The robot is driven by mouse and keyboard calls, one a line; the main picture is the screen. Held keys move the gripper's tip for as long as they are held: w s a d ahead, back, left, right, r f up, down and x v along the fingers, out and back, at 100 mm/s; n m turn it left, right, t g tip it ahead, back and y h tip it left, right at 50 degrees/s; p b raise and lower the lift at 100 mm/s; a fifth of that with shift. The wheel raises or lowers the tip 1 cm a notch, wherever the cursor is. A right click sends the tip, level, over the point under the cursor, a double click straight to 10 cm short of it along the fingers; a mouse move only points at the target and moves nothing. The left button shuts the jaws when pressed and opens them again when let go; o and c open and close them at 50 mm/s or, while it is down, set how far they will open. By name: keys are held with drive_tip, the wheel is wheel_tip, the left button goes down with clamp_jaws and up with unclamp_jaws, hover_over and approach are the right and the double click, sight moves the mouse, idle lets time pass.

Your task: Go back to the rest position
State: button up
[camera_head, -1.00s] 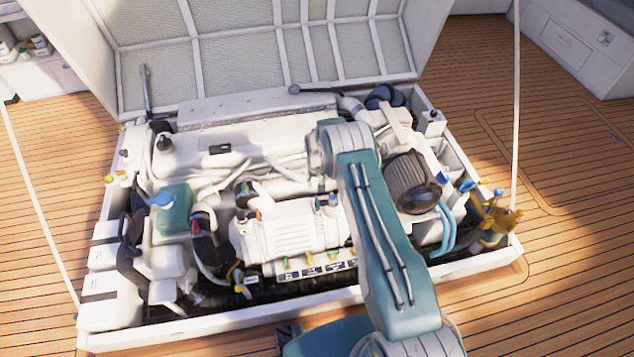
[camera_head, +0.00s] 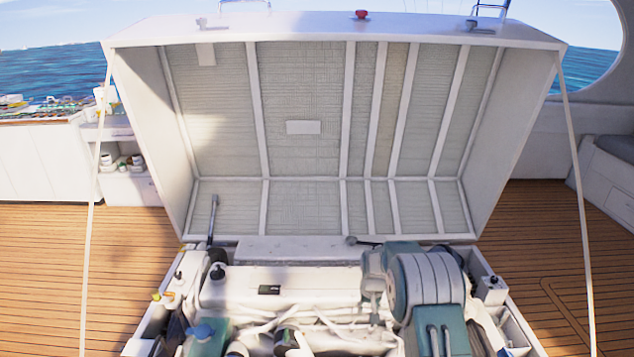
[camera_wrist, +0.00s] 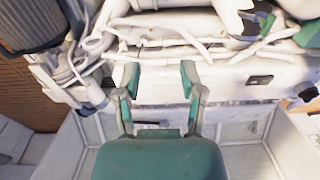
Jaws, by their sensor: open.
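My gripper (camera_wrist: 161,92) shows in the wrist view with its two teal-tipped fingers apart and nothing between them. Behind the fingers is the white engine (camera_wrist: 222,88) with its pipes and hoses. In the head view my teal and white arm reaches over the right part of the engine (camera_head: 318,281); my gripper's fingers cannot be made out there. The open hatch lid (camera_head: 205,120) stands upright behind the engine.
A stay line (camera_head: 575,190) runs down the right side of the lid and another (camera_head: 92,210) down the left. A white cabinet (camera_head: 125,185) with small containers stands at left. Wooden deck (camera_head: 60,260) is clear on both sides.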

drive_tip(key=s+r+t, duration=0.1)
drive_tip(key=s+r, duration=0.4)
drive_tip(key=r, duration=0.4)
drive_tip(key=s+r, duration=0.4)
drive_tip(key=r, duration=0.5)
drive_tip(key=s+r+t, duration=0.1)
drive_tip(key=s+r, duration=0.4)
drive_tip(key=r, duration=0.4)
drive_tip(key=s+r+t, duration=0.1)
drive_tip(key=s+r, duration=0.2)
drive_tip(key=s, duration=1)
drive_tip(key=s+r+t, duration=0.1)
drive_tip(key=s+r, duration=0.2)
drive_tip(key=s, duration=1)
drive_tip(key=shift+r+t, duration=0.3)
drive_tip(key=shift+d, duration=0.15)
